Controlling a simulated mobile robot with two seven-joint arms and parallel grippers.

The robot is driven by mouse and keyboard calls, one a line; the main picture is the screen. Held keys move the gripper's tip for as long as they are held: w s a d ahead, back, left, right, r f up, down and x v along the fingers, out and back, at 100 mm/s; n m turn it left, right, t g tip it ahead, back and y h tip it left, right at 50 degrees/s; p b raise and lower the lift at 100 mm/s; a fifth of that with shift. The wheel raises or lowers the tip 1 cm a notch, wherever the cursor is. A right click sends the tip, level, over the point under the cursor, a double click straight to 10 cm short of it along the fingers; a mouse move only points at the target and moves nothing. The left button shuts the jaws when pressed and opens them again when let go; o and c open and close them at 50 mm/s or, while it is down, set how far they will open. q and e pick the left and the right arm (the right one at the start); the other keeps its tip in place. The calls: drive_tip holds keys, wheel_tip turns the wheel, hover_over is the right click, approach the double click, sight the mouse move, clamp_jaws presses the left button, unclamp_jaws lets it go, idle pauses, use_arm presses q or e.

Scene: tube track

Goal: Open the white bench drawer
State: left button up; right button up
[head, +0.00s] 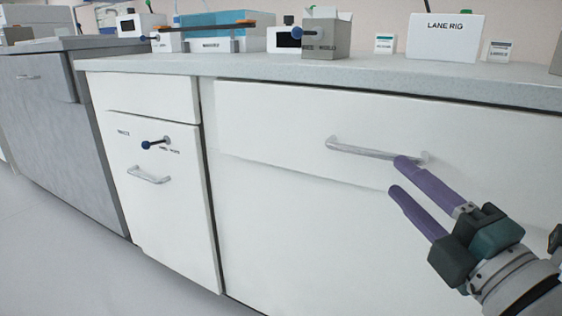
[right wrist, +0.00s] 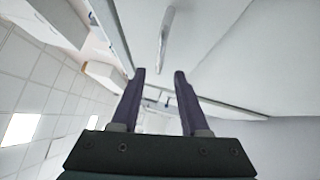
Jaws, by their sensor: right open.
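The white bench drawer (head: 270,120) is the wide front under the bench top, and it looks closed. Its silver bar handle (head: 365,150) runs across the front; it also shows in the right wrist view (right wrist: 165,38), beyond the fingertips. My right gripper (head: 398,176) is open, with two purple fingers spread apart. In the head view its upper fingertip overlaps the handle's right part and the other lies below. In the right wrist view the gap between the fingers (right wrist: 160,74) is empty, and the handle is not between them. My left gripper is not in view.
The grey bench top (head: 330,72) overhangs the drawer and carries a LANE RIG box (head: 445,37), a grey block (head: 327,38) and other apparatus. A narrow white cabinet (head: 165,220) with its own handle stands left. The floor (head: 60,250) at left is clear.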

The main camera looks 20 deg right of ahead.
sight(376, 157)
drive_tip(key=w, duration=0.2)
drive_tip(key=w+b, duration=0.1)
drive_tip(key=w, duration=0.2)
drive_tip(key=w+r+b, duration=0.1)
drive_tip(key=w, duration=0.2)
drive_tip(key=shift+d, duration=0.3)
drive_tip(key=shift+c, duration=0.3)
clamp_jaws()
idle(0.6)
